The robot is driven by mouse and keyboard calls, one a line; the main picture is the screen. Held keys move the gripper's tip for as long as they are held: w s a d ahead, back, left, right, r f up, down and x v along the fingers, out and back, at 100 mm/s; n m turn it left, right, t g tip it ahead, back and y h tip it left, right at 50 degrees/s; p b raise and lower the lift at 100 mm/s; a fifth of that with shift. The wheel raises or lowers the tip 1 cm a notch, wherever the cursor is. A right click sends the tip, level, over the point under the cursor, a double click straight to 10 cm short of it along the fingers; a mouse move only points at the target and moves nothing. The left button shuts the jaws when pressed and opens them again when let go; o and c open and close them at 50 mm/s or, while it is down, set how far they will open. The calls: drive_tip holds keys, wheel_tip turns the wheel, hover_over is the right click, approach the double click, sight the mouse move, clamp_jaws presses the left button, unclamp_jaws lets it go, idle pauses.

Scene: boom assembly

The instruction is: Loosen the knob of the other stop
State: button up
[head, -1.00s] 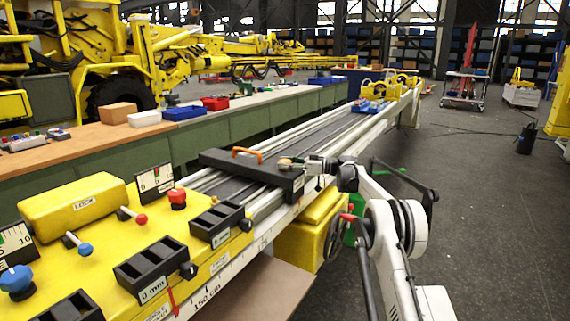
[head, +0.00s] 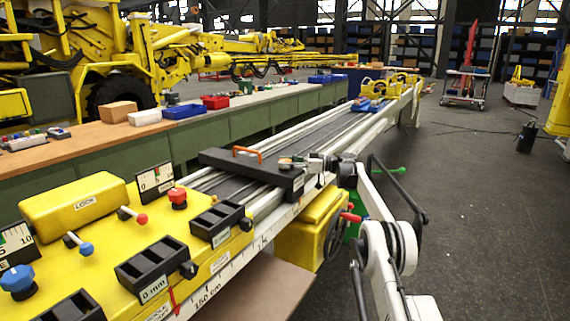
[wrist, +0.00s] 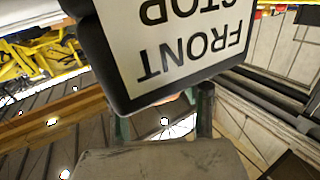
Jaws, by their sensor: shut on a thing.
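The front stop (head: 245,172) is a black block lying across the rails, with an orange handle (head: 247,151) on top. In the wrist view its label, "FRONT STOP" (wrist: 190,40), fills the top, upside down. My gripper (head: 289,162) is at the right end of the stop, above its white end label. It is shut on a small, round, tan-grey knob (head: 284,162), mostly hidden by the fingers. In the wrist view my fingers (wrist: 163,118) show below the label; the knob cannot be made out clearly there.
The long rail bed (head: 330,128) runs away to the back right, with blue and yellow parts at its far end. A yellow control console (head: 130,262) with levers and black trays stands at the front left. A handwheel (head: 334,234) is below the rails.

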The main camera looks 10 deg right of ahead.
drive_tip(key=o, duration=1.2)
drive_tip(key=shift+o, duration=0.2)
drive_tip(key=v, duration=1.2)
